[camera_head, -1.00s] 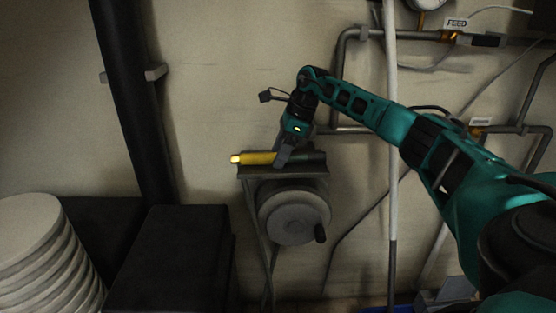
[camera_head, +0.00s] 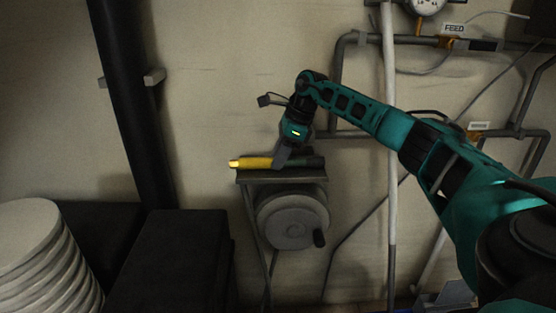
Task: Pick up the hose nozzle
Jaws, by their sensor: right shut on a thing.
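The hose nozzle (camera_head: 255,163) is a yellow tube with a bright tip at its left end and a dark part at its right end. It lies level along the top of a small grey shelf (camera_head: 262,177) on the wall. My right gripper (camera_head: 281,161) reaches down from above and is shut on the nozzle near its middle, hiding a short stretch of it. I cannot tell whether the nozzle touches the shelf or is just above it. My left gripper is not in view.
A hose reel (camera_head: 292,217) with a crank hangs under the shelf. A white vertical pipe (camera_head: 390,150) and grey wall pipes stand to the right. A black column (camera_head: 130,100), a dark box (camera_head: 170,262) and stacked white discs (camera_head: 35,255) are on the left.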

